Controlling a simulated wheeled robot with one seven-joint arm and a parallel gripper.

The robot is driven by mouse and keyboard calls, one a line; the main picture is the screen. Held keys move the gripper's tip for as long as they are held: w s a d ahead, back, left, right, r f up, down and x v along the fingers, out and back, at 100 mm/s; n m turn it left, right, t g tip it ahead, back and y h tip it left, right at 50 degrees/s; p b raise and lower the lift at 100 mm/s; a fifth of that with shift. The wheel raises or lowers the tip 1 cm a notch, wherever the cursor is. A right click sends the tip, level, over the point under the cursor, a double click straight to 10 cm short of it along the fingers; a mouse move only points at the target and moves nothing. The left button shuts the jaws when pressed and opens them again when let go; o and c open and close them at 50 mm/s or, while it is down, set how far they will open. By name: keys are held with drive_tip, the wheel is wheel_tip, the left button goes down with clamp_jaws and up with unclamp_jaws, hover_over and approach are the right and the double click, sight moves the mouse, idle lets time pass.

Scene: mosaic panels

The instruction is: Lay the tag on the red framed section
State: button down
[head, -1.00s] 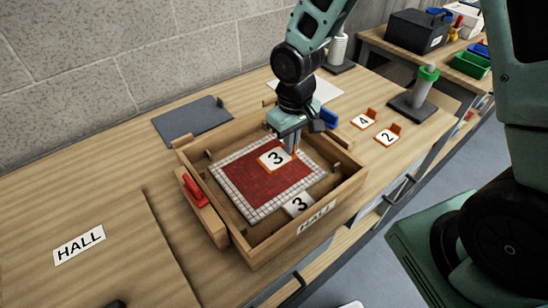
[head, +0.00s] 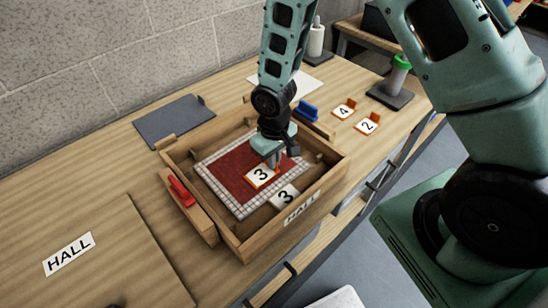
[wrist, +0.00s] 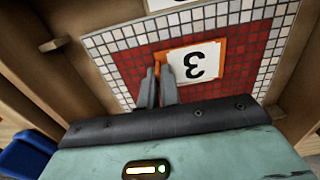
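The tag is a white plate with a black 3, an orange edge and an orange tab (head: 262,176); it also shows in the wrist view (wrist: 197,63). My gripper (head: 272,160) is shut on its tab, and in the wrist view its fingers (wrist: 156,82) close around the orange tab. The red framed section (head: 236,168) is red mosaic with a white tile border, inside a wooden tray (head: 232,238). The tag is over the red tiles near the front border. I cannot tell whether it touches them.
A white 3 plate (head: 285,196) is at the tray's front. Two more tags, 4 (head: 343,111) and 2 (head: 367,125), stand at the right on the bench. A red clamp (head: 181,191) and a blue one (head: 308,112) are at the tray's sides. Tray walls surround the panel.

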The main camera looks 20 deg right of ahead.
drive_tip(key=shift+f, duration=0.2)
drive_tip(key=c, duration=1.6)
unclamp_jaws()
drive_tip(key=shift+r, duration=0.1)
wheel_tip(320, 180, up, 12)
drive_tip(key=b, duration=0.1)
drive_tip(key=s+a+r+n, duration=0.1)
drive_tip(key=s+a+r, duration=0.1)
drive_tip(key=s, duration=0.4)
drive_tip(key=s+a+r+n, duration=0.1)
drive_tip(key=s+a+r, duration=0.1)
drive_tip(key=s+r, duration=0.2)
drive_tip(key=s+a+r+n, duration=0.2)
drive_tip(key=s+r, duration=0.2)
drive_tip(key=s, duration=0.6)
drive_tip(key=shift+a+y, duration=0.15)
drive_tip(key=shift+y, duration=0.15)
